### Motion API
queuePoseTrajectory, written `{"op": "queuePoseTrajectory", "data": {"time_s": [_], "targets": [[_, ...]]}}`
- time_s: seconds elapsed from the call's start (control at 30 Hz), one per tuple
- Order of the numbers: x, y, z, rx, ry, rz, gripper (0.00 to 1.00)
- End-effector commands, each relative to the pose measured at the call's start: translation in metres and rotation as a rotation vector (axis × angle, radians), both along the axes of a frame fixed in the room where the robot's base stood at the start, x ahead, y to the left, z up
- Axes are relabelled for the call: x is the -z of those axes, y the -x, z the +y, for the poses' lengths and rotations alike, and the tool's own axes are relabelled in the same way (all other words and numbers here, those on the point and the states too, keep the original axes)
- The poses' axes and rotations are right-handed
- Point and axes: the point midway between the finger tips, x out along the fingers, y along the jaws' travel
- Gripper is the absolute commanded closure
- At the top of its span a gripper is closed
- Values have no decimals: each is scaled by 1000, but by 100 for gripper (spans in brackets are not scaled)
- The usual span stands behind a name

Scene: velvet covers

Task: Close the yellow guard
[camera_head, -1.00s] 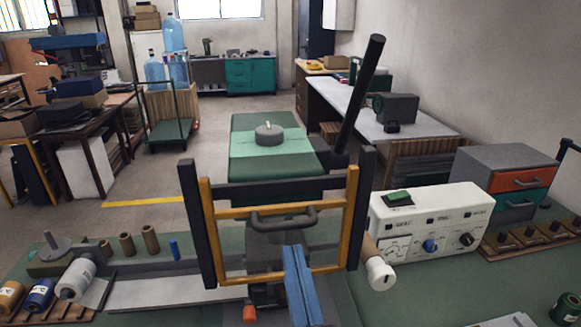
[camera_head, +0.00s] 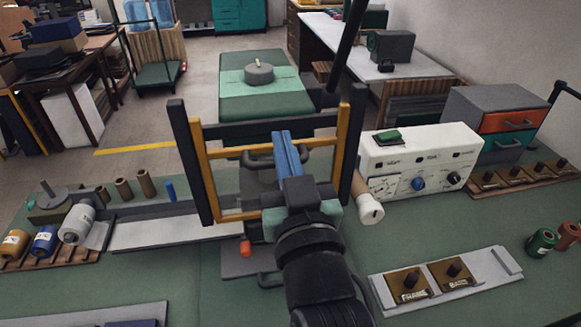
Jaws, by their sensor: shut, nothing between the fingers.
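The yellow guard (camera_head: 203,178) is an upright rectangular frame set between two dark posts (camera_head: 184,155) at the middle of the bench. A dark grey handle is on its upper bar, partly hidden by my gripper. My gripper (camera_head: 284,140) has blue fingers that are together, with nothing between them. The fingertips are in front of the guard's upper bar, close to the handle's right part; I cannot tell if they touch. My wrist and arm hide part of the guard's lower right.
A white control box (camera_head: 420,160) with knobs stands right of the guard. Spools (camera_head: 78,222) lie on the left. A plate with two knobbed blocks (camera_head: 447,280) lies at front right. A red-tipped part (camera_head: 245,248) is below the guard.

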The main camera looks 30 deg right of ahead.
Motion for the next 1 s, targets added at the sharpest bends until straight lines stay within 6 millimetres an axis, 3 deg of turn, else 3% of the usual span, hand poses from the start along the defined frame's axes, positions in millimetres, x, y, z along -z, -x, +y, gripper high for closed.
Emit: {"op": "queuePoseTrajectory", "data": {"time_s": [0.13, 0.17, 0.43, 1.0], "targets": [[-7, -25, -6, -1, 0, -1, 100], [-1, -25, -7, -1, 0, 4, 100], [31, -17, -4, -1, -2, 3, 100], [39, -16, -4, 0, 0, 0, 100]]}}
